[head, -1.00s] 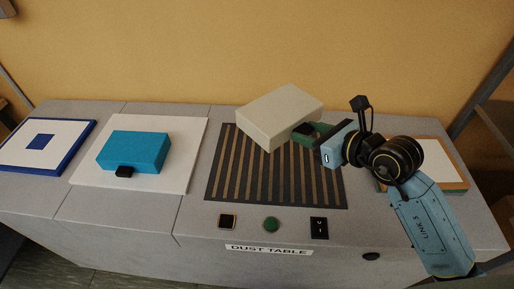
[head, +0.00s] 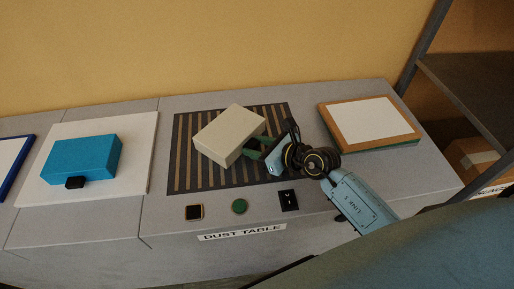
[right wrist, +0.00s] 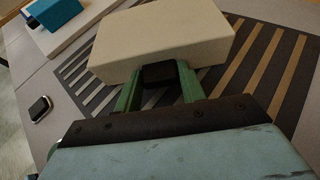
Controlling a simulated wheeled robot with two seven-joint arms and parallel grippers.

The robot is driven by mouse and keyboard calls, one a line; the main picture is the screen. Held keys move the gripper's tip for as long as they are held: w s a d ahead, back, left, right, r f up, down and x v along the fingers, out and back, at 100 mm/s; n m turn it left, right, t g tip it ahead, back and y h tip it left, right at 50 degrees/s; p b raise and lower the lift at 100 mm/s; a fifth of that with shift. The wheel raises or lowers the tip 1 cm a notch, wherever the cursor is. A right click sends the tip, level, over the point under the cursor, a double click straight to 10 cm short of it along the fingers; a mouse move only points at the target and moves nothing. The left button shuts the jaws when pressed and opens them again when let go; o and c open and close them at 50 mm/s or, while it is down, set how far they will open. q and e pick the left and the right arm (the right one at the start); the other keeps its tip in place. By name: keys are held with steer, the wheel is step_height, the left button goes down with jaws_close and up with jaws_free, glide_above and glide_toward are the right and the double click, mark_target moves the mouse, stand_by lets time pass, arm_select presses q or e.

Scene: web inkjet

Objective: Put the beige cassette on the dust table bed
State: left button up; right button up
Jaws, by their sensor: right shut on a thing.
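The beige cassette (head: 226,134) is a flat box over the slatted dust table bed (head: 190,176), a dark panel with tan strips. My right gripper (head: 259,149) comes from the right and its green fingers are shut on the cassette's black handle, which shows in the right wrist view (right wrist: 158,76). In that view the cassette (right wrist: 160,38) lies level across the front of the fingers, above the strips. I cannot tell whether its underside touches the bed. My left gripper is not in view.
A blue cassette (head: 83,159) with a black handle lies on a white board (head: 133,145) at left. A white-topped, brown-edged stack (head: 368,120) is at right. Black and green buttons and a switch (head: 288,200) line the front above the "DUST TABLE" label (head: 242,233). A shelf stands at right.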

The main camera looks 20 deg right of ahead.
steer(key=o, duration=1.1)
steer(key=shift+f, duration=0.15)
steer(key=shift+o, duration=0.2)
steer(key=shift+s+d+r, duration=0.15)
steer(key=shift+s+r, duration=0.05)
steer(key=p+v, duration=0.1)
steer(key=v, duration=1)
steer(key=shift+s+d+r, duration=0.1)
steer(key=shift+s+d, duration=0.05)
steer(key=shift+s, duration=0.05)
